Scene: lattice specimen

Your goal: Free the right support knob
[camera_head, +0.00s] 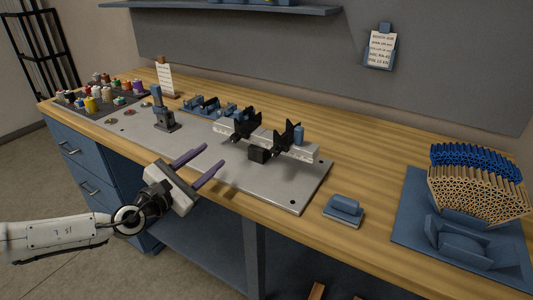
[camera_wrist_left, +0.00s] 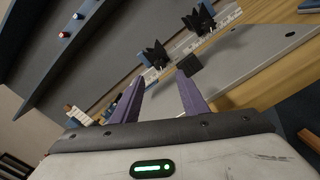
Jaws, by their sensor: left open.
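The right support (camera_head: 286,138) is a black, pronged piece on a pale rail (camera_head: 266,137), which stands on a grey metal plate (camera_head: 221,168). A black block (camera_head: 259,155) sits at the rail's front, and a similar black left support (camera_head: 244,124) stands further left. Both supports show in the left wrist view, the right one (camera_wrist_left: 200,19) farther off. My left gripper (camera_head: 214,155) has its purple fingers apart and empty, over the plate's front edge, short of the rail. My right gripper is out of view.
A blue-grey block (camera_head: 344,207) lies right of the plate. A blue tray (camera_head: 409,212) with stacked tubes (camera_head: 475,190) stands at far right. A blue upright device (camera_head: 162,112), small blue fixtures (camera_head: 201,104) and colored jars (camera_head: 91,103) occupy the left. The plate's front is clear.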

